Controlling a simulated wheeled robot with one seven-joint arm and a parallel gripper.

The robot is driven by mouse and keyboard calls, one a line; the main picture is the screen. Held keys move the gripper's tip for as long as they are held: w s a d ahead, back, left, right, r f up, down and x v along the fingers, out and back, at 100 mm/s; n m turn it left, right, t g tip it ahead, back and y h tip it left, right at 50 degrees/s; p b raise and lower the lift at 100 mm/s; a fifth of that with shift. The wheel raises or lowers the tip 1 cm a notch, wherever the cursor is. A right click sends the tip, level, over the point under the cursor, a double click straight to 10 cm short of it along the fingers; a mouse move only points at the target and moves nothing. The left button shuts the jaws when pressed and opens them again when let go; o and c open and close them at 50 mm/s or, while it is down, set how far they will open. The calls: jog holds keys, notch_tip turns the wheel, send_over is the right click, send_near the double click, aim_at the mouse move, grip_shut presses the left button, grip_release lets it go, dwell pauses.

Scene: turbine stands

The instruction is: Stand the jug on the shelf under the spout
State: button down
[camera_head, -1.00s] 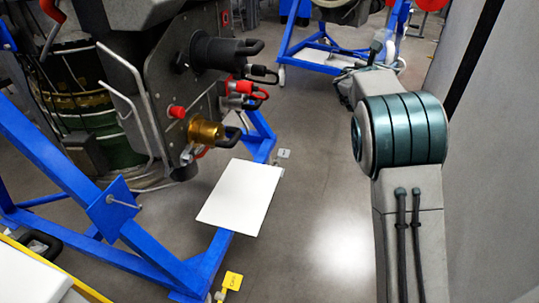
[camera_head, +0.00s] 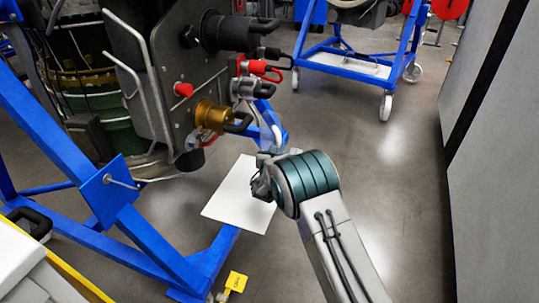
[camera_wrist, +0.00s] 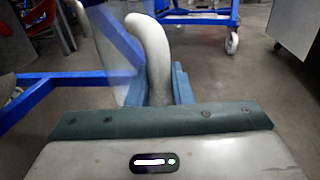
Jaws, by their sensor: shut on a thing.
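The jug (camera_head: 267,122) is clear and bluish with a pale handle. My gripper (camera_head: 262,176) is shut on that handle, and the jug looks about upright. In the wrist view the handle (camera_wrist: 150,45) rises between the fingers of my gripper (camera_wrist: 160,90), with the clear jug body (camera_wrist: 113,50) beyond it to the left. The shelf (camera_head: 232,200) is a bare white plate; my gripper overlaps its right edge in the picture. A brass fitting (camera_head: 208,116) and a dark spout-like end (camera_head: 190,160) sit on the machine left of the jug. The jug's base is hidden.
The blue stand (camera_head: 150,235) and grey machine panel (camera_head: 150,60) with protruding handles fill the left. Red and black fittings (camera_head: 255,68) stick out close to the jug. Another blue stand (camera_head: 350,65) is behind. Floor to the right is clear up to a grey wall (camera_head: 495,150).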

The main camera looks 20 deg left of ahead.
aim_at(270, 142)
jog(key=shift+s+a+f+n+y, duration=0.15)
jog(key=shift+s+a+f, duration=0.15)
jog(key=shift+a, duration=0.2)
jog(key=shift+s+a+f+n+y, duration=0.1)
jog(key=shift+s+a+f+y, duration=0.2)
jog(key=shift+a, duration=0.2)
jog(key=shift+s+a+f+n+y, duration=0.1)
jog(key=shift+s+a+f+n, duration=0.1)
jog(key=shift+s+a, duration=0.25)
jog(key=shift+h, duration=0.25)
jog(key=shift+w+d+f+b, duration=0.1)
jog(key=shift+f+b, duration=0.65)
jog(key=shift+f, duration=1)
jog(key=shift+w+f+b, duration=0.1)
jog(key=shift+f+b, duration=0.6)
jog(key=shift+f, duration=1)
jog(key=shift+f, duration=0.7)
jog(key=c, duration=1.2)
grip_release()
jog(key=shift+c, duration=0.2)
jog(key=shift+o, duration=0.9)
jog(key=shift+s, duration=0.15)
